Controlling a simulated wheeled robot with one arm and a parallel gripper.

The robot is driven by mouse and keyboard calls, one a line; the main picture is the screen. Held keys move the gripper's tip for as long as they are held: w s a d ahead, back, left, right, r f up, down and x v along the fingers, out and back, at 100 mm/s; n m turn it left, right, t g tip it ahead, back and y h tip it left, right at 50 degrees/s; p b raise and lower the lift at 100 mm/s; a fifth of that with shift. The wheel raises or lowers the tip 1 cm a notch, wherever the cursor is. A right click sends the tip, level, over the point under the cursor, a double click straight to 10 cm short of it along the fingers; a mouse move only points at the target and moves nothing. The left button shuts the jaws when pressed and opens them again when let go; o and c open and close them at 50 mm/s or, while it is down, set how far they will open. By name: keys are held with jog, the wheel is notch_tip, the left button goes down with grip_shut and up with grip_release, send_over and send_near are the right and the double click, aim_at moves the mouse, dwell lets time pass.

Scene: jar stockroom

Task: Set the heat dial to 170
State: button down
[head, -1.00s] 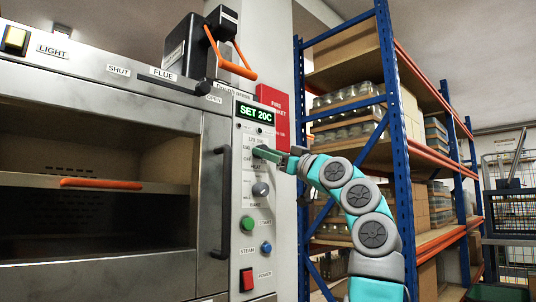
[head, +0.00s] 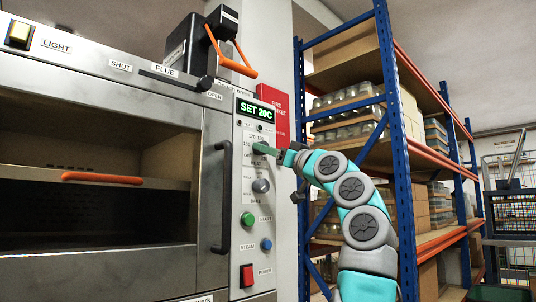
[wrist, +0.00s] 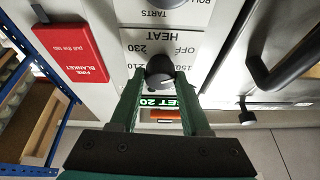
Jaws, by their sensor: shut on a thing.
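The heat dial (wrist: 160,71) is a dark round knob on the oven's pale control panel, under the printed word HEAT in the wrist view. OFF, 150, 210 and 230 can be read around it; its pointer is not clear. My gripper (head: 262,149) has green fingers, which stand on both sides of the dial in the wrist view and are shut on it. In the head view the fingers hide the dial. The green display (head: 256,109) above it reads SET 20C.
A grey knob (head: 261,186), a green button (head: 247,219), a blue button (head: 266,244) and a red power switch (head: 247,275) sit lower on the panel. The oven door handle (head: 222,197) stands out to the left. A blue rack (head: 391,150) stands to the right.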

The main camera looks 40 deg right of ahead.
jog(key=shift+w+a+f+m+h+b, duration=0.15)
jog(key=shift+m+h+b, duration=0.25)
jog(key=shift+m, duration=0.6)
jog(key=shift+m+h, duration=0.4)
jog(key=shift+m, duration=0.2)
jog(key=shift+m, duration=0.5)
jog(key=shift+m+h, duration=0.4)
